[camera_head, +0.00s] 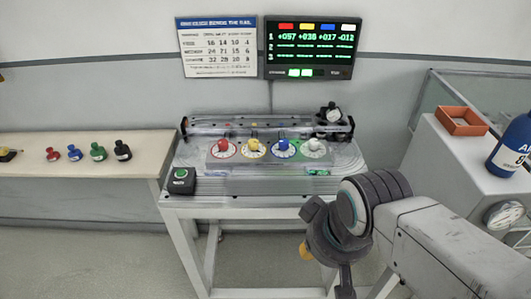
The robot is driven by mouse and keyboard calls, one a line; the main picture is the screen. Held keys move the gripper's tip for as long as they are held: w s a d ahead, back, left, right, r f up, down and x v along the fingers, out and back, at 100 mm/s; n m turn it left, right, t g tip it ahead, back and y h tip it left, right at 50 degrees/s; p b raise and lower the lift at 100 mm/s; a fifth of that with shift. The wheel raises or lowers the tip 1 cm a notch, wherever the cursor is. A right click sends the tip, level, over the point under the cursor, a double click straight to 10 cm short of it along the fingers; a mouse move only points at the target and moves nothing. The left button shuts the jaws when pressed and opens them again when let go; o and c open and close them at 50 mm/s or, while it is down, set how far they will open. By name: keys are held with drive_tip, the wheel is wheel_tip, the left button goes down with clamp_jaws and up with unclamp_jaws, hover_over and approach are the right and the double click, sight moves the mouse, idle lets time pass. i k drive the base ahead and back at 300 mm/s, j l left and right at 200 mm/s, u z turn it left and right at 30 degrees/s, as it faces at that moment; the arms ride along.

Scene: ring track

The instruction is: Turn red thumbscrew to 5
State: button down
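The red thumbscrew (223,144) stands on a round dial at the left end of a row on the machine (245,185). Yellow (253,144), blue (283,144) and white (314,145) thumbscrews stand to its right. The dial marks are too small to read. My gripper (325,270) is low at the right, in front of the machine table and well apart from the red thumbscrew. My wrist hides most of it, so its opening does not show clearly.
A display (313,48) and a printed chart (217,47) hang on the wall. An orange tray (461,121) and blue bottle (511,148) are at right.

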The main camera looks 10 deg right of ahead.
sight(223, 144)
drive_tip(key=i+j, duration=0.25)
drive_tip(key=j, duration=0.15)
drive_tip(key=i+j, duration=0.25)
drive_tip(key=j, duration=0.15)
drive_tip(key=i+j, duration=0.25)
drive_tip(key=j, duration=0.15)
drive_tip(key=z, duration=0.05)
